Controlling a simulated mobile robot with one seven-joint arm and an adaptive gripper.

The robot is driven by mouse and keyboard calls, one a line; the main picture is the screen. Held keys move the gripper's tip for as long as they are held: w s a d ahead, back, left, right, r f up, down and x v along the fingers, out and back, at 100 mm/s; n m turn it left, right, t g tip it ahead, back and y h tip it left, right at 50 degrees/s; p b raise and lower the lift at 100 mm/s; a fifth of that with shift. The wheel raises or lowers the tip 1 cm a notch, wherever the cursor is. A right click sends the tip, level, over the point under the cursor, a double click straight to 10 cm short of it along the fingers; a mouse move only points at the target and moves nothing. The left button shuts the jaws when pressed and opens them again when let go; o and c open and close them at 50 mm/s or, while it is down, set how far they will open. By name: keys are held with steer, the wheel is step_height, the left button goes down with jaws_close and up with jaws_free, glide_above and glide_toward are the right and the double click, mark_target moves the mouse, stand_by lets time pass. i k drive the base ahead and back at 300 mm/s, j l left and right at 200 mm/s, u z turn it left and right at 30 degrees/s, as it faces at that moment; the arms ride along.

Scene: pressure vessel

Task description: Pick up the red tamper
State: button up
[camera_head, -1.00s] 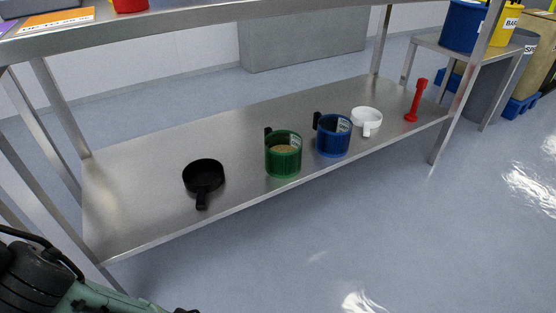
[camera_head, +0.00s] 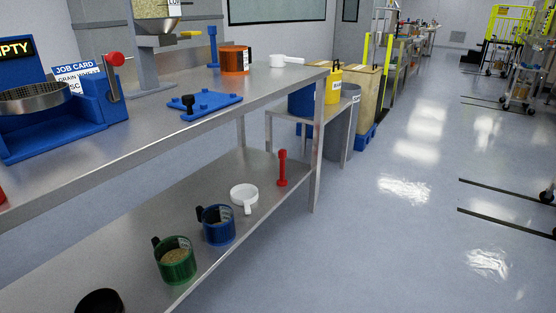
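The red tamper (camera_head: 282,168) stands upright on the lower steel shelf (camera_head: 222,269), near the shelf's right end and close to the table's leg. It has a narrow shaft, a wider foot and a small head. My gripper is not in view, so its state and its distance from the tamper do not show.
A white scoop (camera_head: 243,195), a blue mug (camera_head: 218,228), a green mug (camera_head: 175,262) and a partly cut-off black pan (camera_head: 100,302) share the shelf. The upper tabletop (camera_head: 165,133) overhangs it. A table leg (camera_head: 317,150) stands beside the tamper. The floor (camera_head: 400,240) at right is open.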

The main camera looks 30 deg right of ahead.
mark_target(283, 153)
steer(key=i+l, duration=0.2)
steer(key=l, duration=0.35)
steer(key=i+l, duration=0.15)
steer(key=l, duration=0.35)
steer(key=i+l, duration=0.2)
steer(key=l, duration=0.35)
steer(key=i+l, duration=0.2)
steer(key=l, duration=0.35)
steer(key=i+l, duration=0.15)
steer(key=l, duration=0.4)
steer(key=i+l, duration=0.2)
steer(key=l, duration=0.3)
steer(key=i+l+z, duration=0.1)
steer(key=l, duration=0.45)
steer(key=i+l, duration=0.3)
steer(key=l, duration=0.25)
steer(key=i+j, duration=0.25)
steer(key=j, duration=0.1)
